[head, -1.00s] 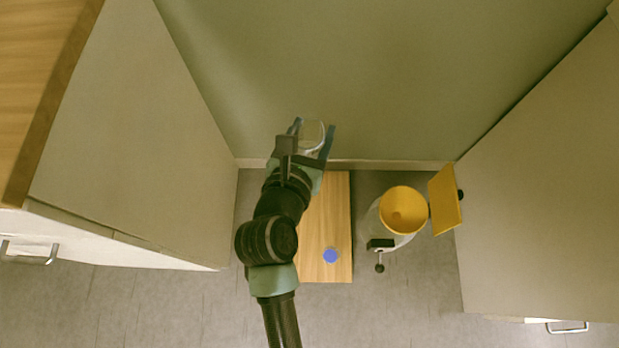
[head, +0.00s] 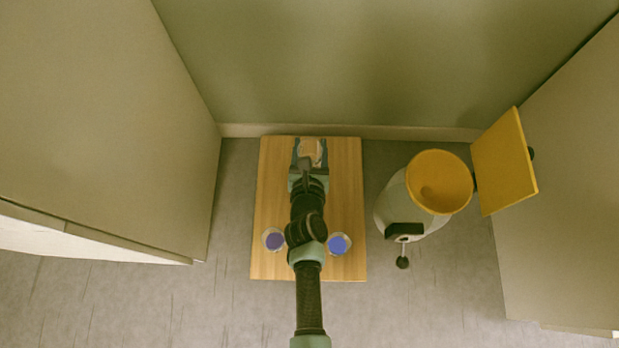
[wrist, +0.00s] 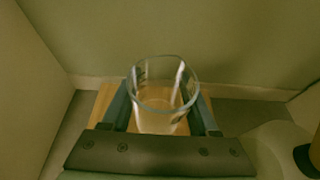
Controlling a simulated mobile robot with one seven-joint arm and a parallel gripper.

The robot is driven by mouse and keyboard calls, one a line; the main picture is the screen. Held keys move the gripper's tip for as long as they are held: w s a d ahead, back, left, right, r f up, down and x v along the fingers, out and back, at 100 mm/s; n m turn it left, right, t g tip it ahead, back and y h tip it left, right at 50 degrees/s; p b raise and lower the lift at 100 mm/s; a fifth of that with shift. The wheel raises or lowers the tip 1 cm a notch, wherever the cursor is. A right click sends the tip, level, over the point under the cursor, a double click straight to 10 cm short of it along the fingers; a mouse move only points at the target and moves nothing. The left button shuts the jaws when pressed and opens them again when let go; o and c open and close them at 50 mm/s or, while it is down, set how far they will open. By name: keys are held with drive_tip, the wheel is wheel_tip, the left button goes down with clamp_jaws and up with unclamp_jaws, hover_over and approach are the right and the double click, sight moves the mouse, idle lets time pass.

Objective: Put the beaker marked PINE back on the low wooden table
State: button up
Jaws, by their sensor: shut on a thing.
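My gripper (head: 310,152) is shut on a clear glass beaker (head: 311,151), held over the far part of the low wooden table (head: 345,190). In the wrist view the beaker (wrist: 162,95) sits between the two fingers with its open rim toward the camera. Dark marks show on its glass, but I cannot read them. Table wood shows below and through the glass. I cannot tell whether the beaker's base touches the table.
Two round vessels with blue-violet contents, one left (head: 274,240) and one right (head: 339,244), stand on the table's near part. A pale bin with a yellow inside (head: 440,182) and open yellow lid (head: 504,162) stands right. Cabinets flank both sides; a wall is behind.

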sight(310, 154)
wheel_tip(310, 154, down, 3)
drive_tip(key=shift+f+b, duration=0.15)
drive_tip(key=shift+b, duration=0.55)
wheel_tip(310, 154, down, 9)
drive_tip(key=b, duration=0.9)
drive_tip(key=shift+f, duration=0.1)
drive_tip(key=shift+b, duration=0.3)
drive_tip(key=shift+f, duration=0.2)
drive_tip(key=o, duration=1.4)
drive_tip(key=shift+r, duration=0.15)
